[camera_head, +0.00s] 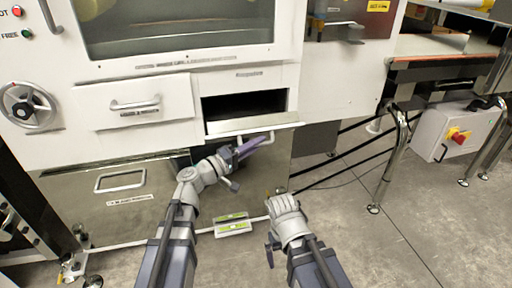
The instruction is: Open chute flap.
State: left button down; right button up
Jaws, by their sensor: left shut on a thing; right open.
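The chute flap (283,128) is a white panel at the lower edge of a dark rectangular chute opening (245,107) in the white machine front. The flap is hinged down and out, so the opening shows above it. A pale bar handle (228,138) is on the flap. My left gripper (262,141) is at this handle, its purple fingers shut on it; the exact grip is partly hidden by the fingers. My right gripper (281,201) is lower and to the right, open and empty, apart from the machine.
A closed drawer (133,101) and a handwheel (28,104) are left of the opening. A steel lower panel (98,202) is below. A conveyor leg (391,165) and a grey box with a red switch (455,132) stand at right. Floor between is mostly clear.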

pick_arm(q)
notch_tip(320, 180, down, 9)
jog(key=m+h+b, duration=0.1)
jog(key=m+b, duration=0.3)
jog(key=b, duration=0.6)
jog(key=shift+h, duration=0.3)
jog(key=shift+s+f, duration=0.1)
jog(key=c, duration=1.1)
grip_release()
jog(key=shift+b+v, duration=1)
jog(key=shift+v, duration=2.9)
jog(key=shift+d+f, duration=0.1)
